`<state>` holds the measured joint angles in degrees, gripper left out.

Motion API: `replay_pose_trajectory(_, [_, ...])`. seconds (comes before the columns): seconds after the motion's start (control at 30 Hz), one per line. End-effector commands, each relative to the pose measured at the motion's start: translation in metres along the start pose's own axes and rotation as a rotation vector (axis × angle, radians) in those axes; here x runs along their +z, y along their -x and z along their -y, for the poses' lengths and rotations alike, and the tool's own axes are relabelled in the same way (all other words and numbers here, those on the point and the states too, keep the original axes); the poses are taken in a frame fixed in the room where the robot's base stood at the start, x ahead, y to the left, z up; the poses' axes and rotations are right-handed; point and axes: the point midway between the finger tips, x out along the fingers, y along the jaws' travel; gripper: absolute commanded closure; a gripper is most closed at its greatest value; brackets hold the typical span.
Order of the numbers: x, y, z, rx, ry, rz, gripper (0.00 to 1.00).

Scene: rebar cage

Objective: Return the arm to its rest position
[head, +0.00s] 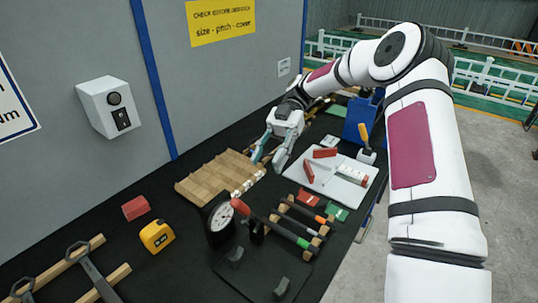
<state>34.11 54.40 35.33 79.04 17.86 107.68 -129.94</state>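My white arm (428,150) rises at the right, bends at the top and reaches left over the bench. Whether the fingertips touch the bench cannot be told.
The black bench (172,240) carries a dial gauge (220,218), a yellow tape measure (156,236), a red block (135,207), a wooden holder (313,246) with bars, and a blue bin (361,122). A grey wall (220,90) stands behind. Grey floor (500,190) is clear at the right.

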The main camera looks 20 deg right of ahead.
Motion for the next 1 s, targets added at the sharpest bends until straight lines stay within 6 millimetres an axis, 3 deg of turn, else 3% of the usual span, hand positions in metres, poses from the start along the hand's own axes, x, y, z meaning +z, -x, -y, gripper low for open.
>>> replay_pose_trajectory(0.57, [0.0, 0.002, 0.0, -0.001, -0.001, 0.0, 0.62])
replay_pose_trajectory(0.77, [-0.023, -0.013, 0.001, -0.014, -0.203, 0.148, 0.62])
replay_pose_trajectory(1.0, [-0.057, -0.039, 0.017, 0.079, -0.608, 0.444, 0.62])
